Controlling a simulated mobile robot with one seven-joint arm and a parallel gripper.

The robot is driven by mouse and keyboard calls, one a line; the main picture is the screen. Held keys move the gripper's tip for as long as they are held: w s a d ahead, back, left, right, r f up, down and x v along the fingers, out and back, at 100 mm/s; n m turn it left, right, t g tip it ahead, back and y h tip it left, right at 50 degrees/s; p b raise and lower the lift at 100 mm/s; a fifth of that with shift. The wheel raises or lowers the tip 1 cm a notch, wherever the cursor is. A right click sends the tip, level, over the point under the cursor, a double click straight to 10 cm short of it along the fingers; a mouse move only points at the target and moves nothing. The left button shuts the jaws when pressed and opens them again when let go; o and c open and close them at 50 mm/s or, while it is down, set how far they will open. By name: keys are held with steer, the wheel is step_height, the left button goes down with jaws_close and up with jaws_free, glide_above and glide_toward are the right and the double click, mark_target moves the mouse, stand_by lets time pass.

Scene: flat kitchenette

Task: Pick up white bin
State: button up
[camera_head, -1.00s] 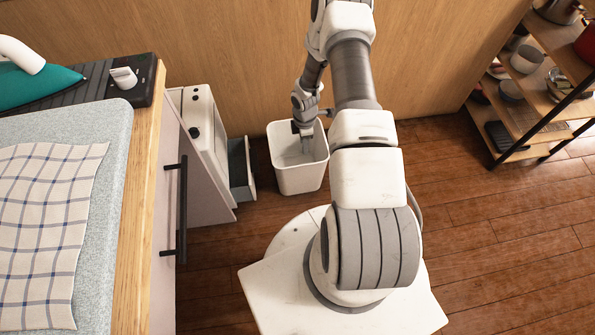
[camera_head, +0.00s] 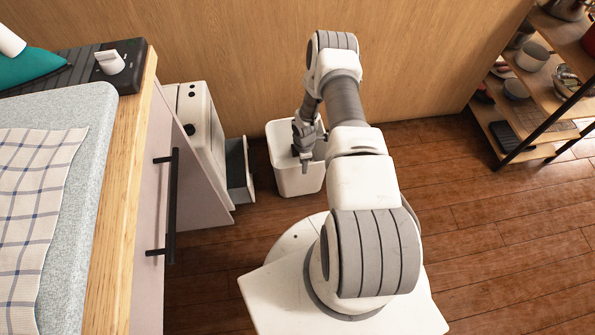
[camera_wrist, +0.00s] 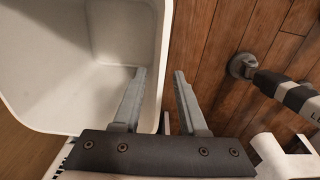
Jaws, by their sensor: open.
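The white bin (camera_head: 297,178) stands upright on the wooden floor against the wall, open at the top. It also fills the left of the wrist view (camera_wrist: 50,60), where its inside looks empty. My gripper (camera_head: 303,160) is at the bin's near rim. In the wrist view my gripper (camera_wrist: 159,72) is open, with the left finger over the inside of the bin and the right finger over the floor outside. The near bin wall shows between the fingers, and neither finger clearly presses on it. My arm hides part of the bin's right side in the head view.
A white cabinet (camera_head: 200,125) with an open grey drawer (camera_head: 238,170) stands just left of the bin. A counter with a checked cloth (camera_head: 35,190) and iron (camera_head: 30,62) is at left. A shelf (camera_head: 530,105) stands at right. The floor (camera_head: 480,220) between is clear.

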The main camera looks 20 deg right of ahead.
step_height(320, 180, down, 4)
steer(key=shift+w+f+b, duration=0.1)
steer(key=shift+f+b, duration=0.15)
steer(key=shift+b, duration=0.6)
steer(key=shift+r, duration=0.1)
jaws_close()
stand_by(0.6)
